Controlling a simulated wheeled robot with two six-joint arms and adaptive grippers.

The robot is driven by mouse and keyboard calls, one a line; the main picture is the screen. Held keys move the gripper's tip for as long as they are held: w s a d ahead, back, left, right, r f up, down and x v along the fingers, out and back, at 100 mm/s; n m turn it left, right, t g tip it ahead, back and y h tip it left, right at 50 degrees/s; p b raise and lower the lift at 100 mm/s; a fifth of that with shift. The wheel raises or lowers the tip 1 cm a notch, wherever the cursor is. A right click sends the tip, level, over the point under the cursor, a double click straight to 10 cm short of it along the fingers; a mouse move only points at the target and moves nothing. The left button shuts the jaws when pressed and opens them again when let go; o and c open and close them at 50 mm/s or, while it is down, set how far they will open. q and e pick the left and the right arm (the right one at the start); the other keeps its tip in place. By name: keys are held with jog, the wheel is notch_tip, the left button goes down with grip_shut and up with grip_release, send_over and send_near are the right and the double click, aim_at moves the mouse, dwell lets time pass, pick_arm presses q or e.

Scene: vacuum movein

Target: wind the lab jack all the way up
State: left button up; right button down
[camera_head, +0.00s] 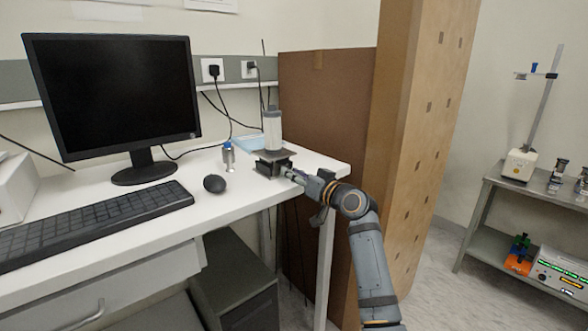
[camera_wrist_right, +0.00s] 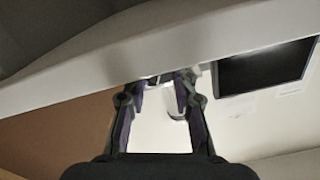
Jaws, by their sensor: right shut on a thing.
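The lab jack (camera_head: 274,156) is a small dark stand near the right end of the white desk. Its top plate sits a little above its base, with a gap between them. A clear, pale cylinder (camera_head: 272,130) stands upright on the top plate. My right gripper (camera_head: 290,174) reaches in from the right at the jack's near right side and is shut on its knob. The knob is too small and covered to see clearly. In the right wrist view, the fingers (camera_wrist_right: 160,82) close in on a small part, with the cylinder behind them. My left gripper is not in view.
The desk (camera_head: 130,230) carries a monitor (camera_head: 115,95), a keyboard (camera_head: 90,222), a mouse (camera_head: 214,184) and a small blue-capped bottle (camera_head: 228,155) left of the jack. A brown cardboard panel (camera_head: 325,110) stands behind the desk's right end. A grey shelf (camera_head: 500,240) stands far right.

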dwell(0.3)
jog(key=c, duration=1.1)
grip_release()
jog(key=shift+o, duration=0.2)
jog(key=v, duration=1.2)
